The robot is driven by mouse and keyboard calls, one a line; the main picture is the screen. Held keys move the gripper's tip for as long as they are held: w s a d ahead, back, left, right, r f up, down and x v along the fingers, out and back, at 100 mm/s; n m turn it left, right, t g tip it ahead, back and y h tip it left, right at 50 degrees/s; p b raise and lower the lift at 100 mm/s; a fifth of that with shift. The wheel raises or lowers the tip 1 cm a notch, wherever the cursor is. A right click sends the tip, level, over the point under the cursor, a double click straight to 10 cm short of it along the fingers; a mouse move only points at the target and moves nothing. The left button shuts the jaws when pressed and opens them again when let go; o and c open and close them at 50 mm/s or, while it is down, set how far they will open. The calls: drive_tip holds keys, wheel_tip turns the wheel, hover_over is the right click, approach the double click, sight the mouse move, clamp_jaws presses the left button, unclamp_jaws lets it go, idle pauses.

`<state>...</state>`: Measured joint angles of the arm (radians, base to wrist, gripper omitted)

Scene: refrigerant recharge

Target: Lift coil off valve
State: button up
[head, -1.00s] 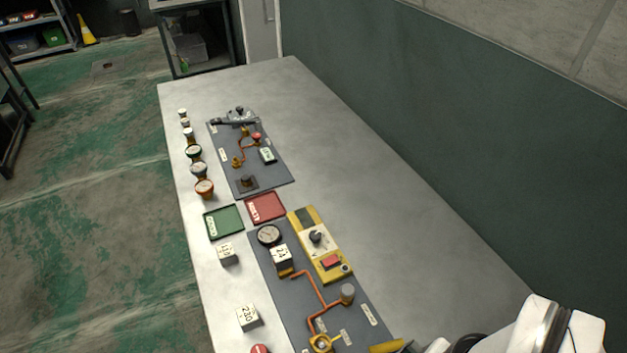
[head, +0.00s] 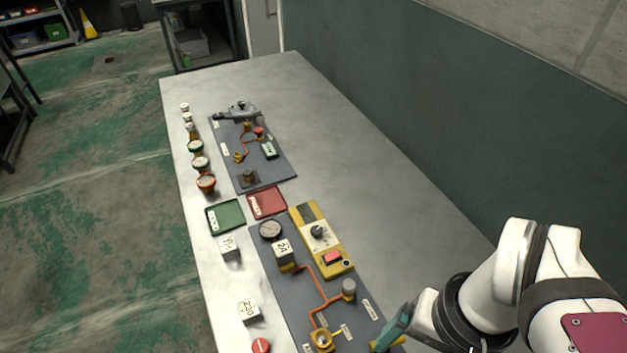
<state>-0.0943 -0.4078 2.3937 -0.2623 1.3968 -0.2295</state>
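A pale block-shaped coil (head: 284,252) marked like "24" sits on a brass valve (head: 287,267) on the near grey panel, beside a round gauge. The valve is mostly hidden under it. Two similar loose blocks stand on the table to the left: one marked like "110" (head: 229,248) and one marked "230" (head: 249,311). My gripper (head: 393,331) is at the lower right, over the near panel's right edge, well apart from the coil. One teal finger shows; its opening is hidden.
A yellow control box (head: 322,240) with a knob and red button lies right of the coil. Orange piping (head: 325,300) and a grey cylinder (head: 348,289) are nearer. Green (head: 226,228) and red (head: 281,212) trays lie beyond. The table's right side is clear.

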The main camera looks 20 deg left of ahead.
drive_tip(key=w+a+r+n, duration=0.2)
drive_tip(key=w+a+n, duration=0.2)
drive_tip(key=w+n, duration=0.3)
drive_tip(key=n+t+h, duration=0.1)
drive_tip(key=n+h, duration=0.1)
drive_tip(key=n, duration=1.9)
hover_over(282, 247)
drive_tip(key=s+a, duration=0.2)
wheel_tip(282, 247, down, 6)
drive_tip(key=f, duration=0.5)
drive_tip(key=w+d+f, duration=0.1)
drive_tip(key=f, duration=0.4)
drive_tip(key=w+d+f, duration=0.1)
drive_tip(key=f, duration=0.4)
drive_tip(key=shift+f, duration=0.4)
clamp_jaws()
